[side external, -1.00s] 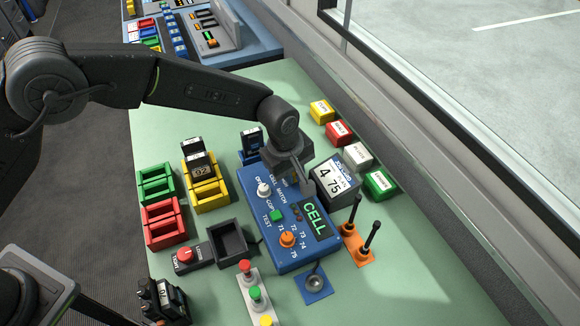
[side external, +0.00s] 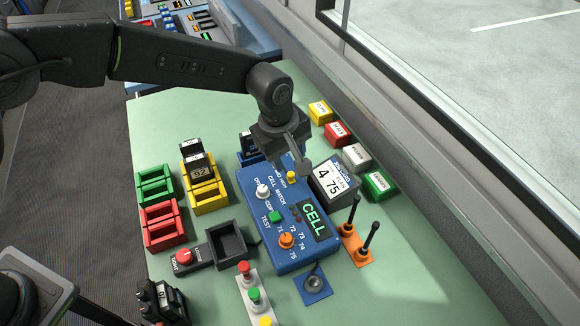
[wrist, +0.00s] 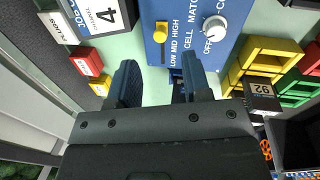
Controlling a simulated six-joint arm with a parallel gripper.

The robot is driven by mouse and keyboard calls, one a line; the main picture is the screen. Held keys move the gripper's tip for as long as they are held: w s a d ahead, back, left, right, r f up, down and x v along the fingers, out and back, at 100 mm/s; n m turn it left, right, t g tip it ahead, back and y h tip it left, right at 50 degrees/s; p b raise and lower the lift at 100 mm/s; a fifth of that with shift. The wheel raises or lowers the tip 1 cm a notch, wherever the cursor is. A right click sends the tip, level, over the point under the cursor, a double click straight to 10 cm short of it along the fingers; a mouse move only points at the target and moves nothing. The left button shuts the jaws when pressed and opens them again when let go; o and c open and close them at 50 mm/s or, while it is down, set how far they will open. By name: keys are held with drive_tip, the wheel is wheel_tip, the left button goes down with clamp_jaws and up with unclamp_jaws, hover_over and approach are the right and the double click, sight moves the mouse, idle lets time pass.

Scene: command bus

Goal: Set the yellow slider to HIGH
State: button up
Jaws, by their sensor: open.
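The yellow slider knob (side external: 291,177) is on the blue command panel (side external: 290,255), at its upper end in the side view. In the wrist view the yellow knob (wrist: 160,32) stands beside the word HIGH, with its dark slot running down from it past MID towards LOW. My gripper (side external: 299,156) is above the panel's far end, just over and apart from the knob. In the wrist view my gripper (wrist: 159,70) has its two fingers spread with nothing between them, and the knob is beyond the fingertips.
The white selector knob (side external: 263,190), green button (side external: 276,217) and orange knob (side external: 287,240) share the panel. The "4 75" display block (side external: 335,181) stands close at its right. Two black levers (side external: 371,235) rise nearby. Coloured trays (side external: 165,225) stand at the left.

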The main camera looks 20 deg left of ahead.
wheel_tip(320, 180, up, 7)
drive_tip(key=shift+s+a+f, duration=0.15)
drive_tip(key=shift+s+a, duration=0.15)
drive_tip(key=shift+s, duration=0.1)
drive_tip(key=s+a+r+m+t, duration=0.1)
drive_tip(key=s+a+r+m, duration=0.25)
drive_tip(key=a+r, duration=0.35)
drive_tip(key=s+a+r+m+t, duration=0.1)
drive_tip(key=s+a+r+m, duration=0.1)
drive_tip(key=s+a+r, duration=0.6)
drive_tip(key=s+a+f+m+t, duration=0.1)
drive_tip(key=s+a+f+m, duration=0.1)
drive_tip(key=s+a, duration=0.4)
drive_tip(key=s+a+f+m+t+y, duration=0.1)
drive_tip(key=s+a+f+m, duration=0.1)
drive_tip(key=s+a, duration=0.4)
drive_tip(key=shift+s+a+m, duration=0.25)
drive_tip(key=shift+s+m, duration=0.25)
drive_tip(key=shift+m, duration=0.15)
drive_tip(key=shift+f, duration=0.1)
drive_tip(key=shift+c, duration=0.2)
idle(1.6)
